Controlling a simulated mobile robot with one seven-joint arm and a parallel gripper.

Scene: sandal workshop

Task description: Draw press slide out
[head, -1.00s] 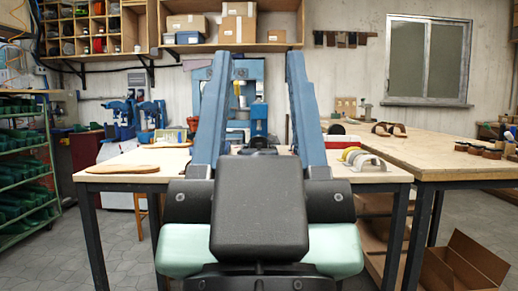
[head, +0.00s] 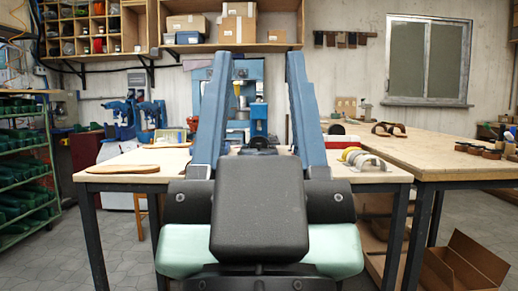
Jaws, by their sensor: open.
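A blue press (head: 247,70) stands behind the near wooden table, against the back wall, and shows between my gripper's two fingers. A blue block (head: 259,111) and a pale cylinder sit low in its frame. The slide cannot be told apart clearly at this size; a dark rounded part (head: 259,142) shows low in front of the press. My gripper (head: 258,57) fills the middle of the head view, with two long blue fingers wide apart and nothing visible held between them. Its black body hides the table's middle and whatever lies there.
The near table (head: 120,176) carries a brown sole-shaped board (head: 122,169) at left and curved coloured pieces (head: 365,158) at right. Another table (head: 430,160) adjoins at right. An open carton (head: 466,262) lies on the floor. A green rack (head: 28,170) stands at far left.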

